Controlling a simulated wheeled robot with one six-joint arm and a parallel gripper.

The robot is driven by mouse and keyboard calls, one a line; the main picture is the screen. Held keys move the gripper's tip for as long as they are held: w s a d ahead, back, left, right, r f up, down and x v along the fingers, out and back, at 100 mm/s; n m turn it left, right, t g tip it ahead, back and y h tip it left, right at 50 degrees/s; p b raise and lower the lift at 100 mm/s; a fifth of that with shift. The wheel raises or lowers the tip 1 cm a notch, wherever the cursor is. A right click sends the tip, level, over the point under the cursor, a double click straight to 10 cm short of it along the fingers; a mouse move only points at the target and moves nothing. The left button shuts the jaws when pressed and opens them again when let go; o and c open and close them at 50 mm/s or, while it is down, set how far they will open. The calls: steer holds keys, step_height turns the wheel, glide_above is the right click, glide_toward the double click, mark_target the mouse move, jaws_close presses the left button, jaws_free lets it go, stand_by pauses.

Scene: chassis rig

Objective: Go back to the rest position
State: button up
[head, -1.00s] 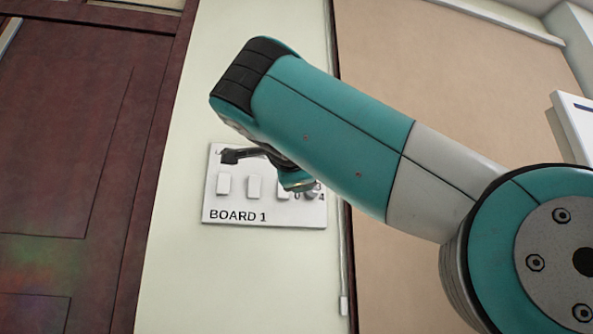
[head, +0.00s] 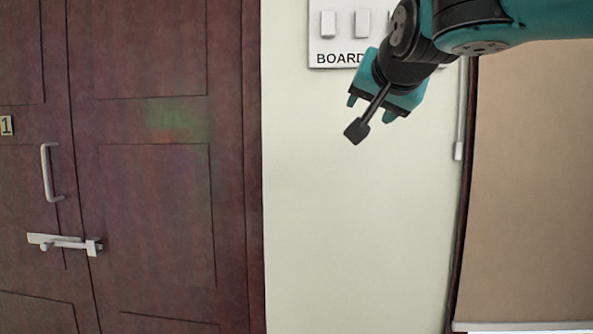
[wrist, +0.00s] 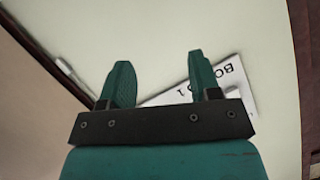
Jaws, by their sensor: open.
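My gripper (head: 370,110) hangs in the upper right of the head view, in front of the pale wall, with its fingers pointing down. It is open and nothing shows between its fingers. In the wrist view my gripper (wrist: 160,82) has its two teal fingers apart. The switch board (head: 325,45), labelled BOARD 1, is behind my arm, which hides its right part. The board (wrist: 235,85) also shows in the wrist view, partly behind the right finger.
A dark wooden door (head: 150,200) with a handle (head: 48,172) and a sliding bolt (head: 65,242) fills the left. A tan panel (head: 535,190) stands at the right. The pale wall (head: 350,230) below my gripper is clear.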

steer(key=s+f+n+g+y, duration=0.2)
steer(key=s+f+n+g, duration=0.4)
steer(key=f, duration=0.6)
steer(key=s+d+f+n+g+p, duration=0.1)
steer(key=s+f+g, duration=0.3)
steer(key=s+f, duration=0.4)
steer(key=s+d+f+n+g+y+p, duration=0.1)
steer(key=s+f+n+g, duration=0.2)
steer(key=s+f, duration=0.5)
steer(key=s+n, duration=0.1)
steer(key=s, duration=0.6)
steer(key=shift+s+d+g, duration=0.15)
steer(key=shift+s+g, duration=0.2)
steer(key=shift+g, duration=0.05)
